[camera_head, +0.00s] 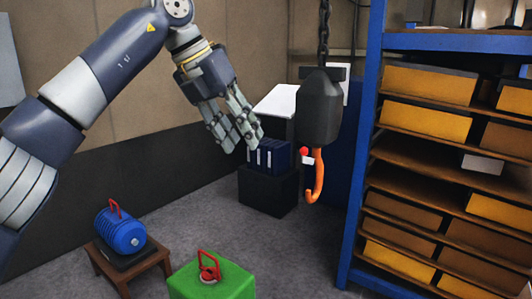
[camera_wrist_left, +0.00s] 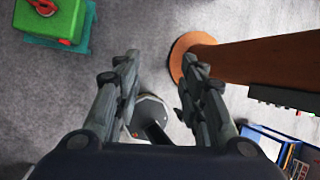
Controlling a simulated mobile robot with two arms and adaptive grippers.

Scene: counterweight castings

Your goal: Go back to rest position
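My left gripper (camera_head: 243,143) hangs in the upper middle of the head view, fingers pointing down and to the right. In the left wrist view the gripper (camera_wrist_left: 158,62) has its two fingers apart. A dark grey, round-ended part (camera_wrist_left: 150,115) shows between and below the fingers; I cannot tell what it is. No held object is clear. In the head view the gripper appears left of the hanging dark hook block (camera_head: 320,108) and its orange hook (camera_head: 315,178), apart from both. My right gripper is in neither view.
A green block (camera_head: 212,283) with a red handle (camera_head: 208,267) stands at the front. A blue ribbed cylinder (camera_head: 120,231) sits on a brown stool (camera_head: 157,262) at left. A blue-framed shelf (camera_head: 362,150) with yellow boxes fills the right. Blue binders (camera_head: 268,157) stand on a black box (camera_head: 268,192) behind.

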